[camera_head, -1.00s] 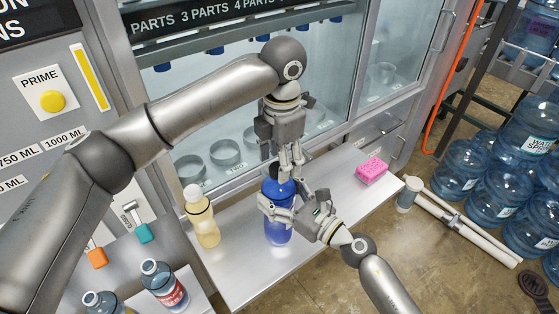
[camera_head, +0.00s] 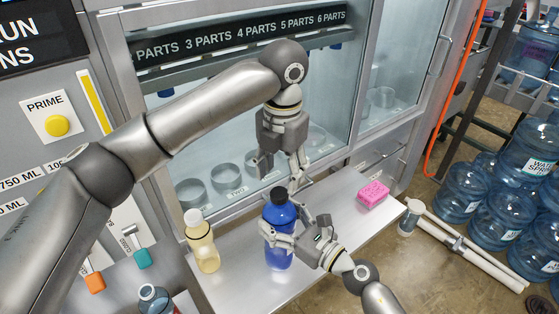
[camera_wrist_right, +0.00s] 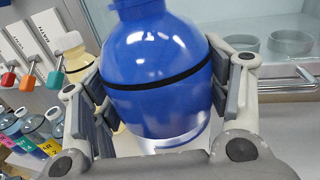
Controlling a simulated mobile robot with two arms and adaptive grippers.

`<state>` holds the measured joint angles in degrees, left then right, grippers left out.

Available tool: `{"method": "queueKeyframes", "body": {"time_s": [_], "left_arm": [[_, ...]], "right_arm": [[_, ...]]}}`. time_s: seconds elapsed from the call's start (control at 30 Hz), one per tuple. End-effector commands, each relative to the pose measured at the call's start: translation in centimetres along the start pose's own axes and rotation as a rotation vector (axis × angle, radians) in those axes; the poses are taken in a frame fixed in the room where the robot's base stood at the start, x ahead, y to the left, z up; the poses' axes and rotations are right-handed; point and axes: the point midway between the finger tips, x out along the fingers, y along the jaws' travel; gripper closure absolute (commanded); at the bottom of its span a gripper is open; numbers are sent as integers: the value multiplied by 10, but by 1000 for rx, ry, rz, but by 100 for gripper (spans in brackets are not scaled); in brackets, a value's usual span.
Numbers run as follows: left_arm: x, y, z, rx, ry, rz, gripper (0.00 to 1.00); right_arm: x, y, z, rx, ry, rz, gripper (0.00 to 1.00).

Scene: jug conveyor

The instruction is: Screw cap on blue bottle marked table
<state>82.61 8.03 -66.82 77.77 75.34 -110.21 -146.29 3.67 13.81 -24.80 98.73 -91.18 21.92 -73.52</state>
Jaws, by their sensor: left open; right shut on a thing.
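The blue bottle (camera_head: 278,255) stands upright on the pale table, with a dark blue cap (camera_head: 278,195) on its top. My right gripper (camera_head: 280,239) is shut on the bottle's body from the right. In the right wrist view the bottle (camera_wrist_right: 155,75) sits between the pads of my right gripper (camera_wrist_right: 160,100), and its top is cut off by the frame edge. My left gripper (camera_head: 297,182) is open and empty, pointing down just above and right of the cap, apart from it.
A yellowish bottle with a white cap (camera_head: 202,240) stands left on the table (camera_head: 335,215). A pink block (camera_head: 373,194) lies at the table's right. The glass cabinet (camera_head: 345,70) rises behind. Large water jugs (camera_head: 485,190) stand on the floor at right.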

Motion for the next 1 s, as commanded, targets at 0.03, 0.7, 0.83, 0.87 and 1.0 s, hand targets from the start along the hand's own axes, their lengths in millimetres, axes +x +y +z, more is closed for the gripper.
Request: {"method": "queueKeyframes", "body": {"time_s": [0.03,0.7,0.83,0.87,1.0], "left_arm": [[-1,0,0,-79,0,0,46],[-10,1,0,-1181,12,-8,46],[-12,2,0,-1395,15,-8,46],[-13,2,0,-1444,15,-8,46],[-15,2,0,-1675,20,-7,46]], "right_arm": [[0,0,0,0,1,0,97],[0,0,0,0,1,0,97],[0,0,0,-1,1,0,97],[0,0,0,-1,1,0,97],[0,0,0,-1,0,0,97]]}}
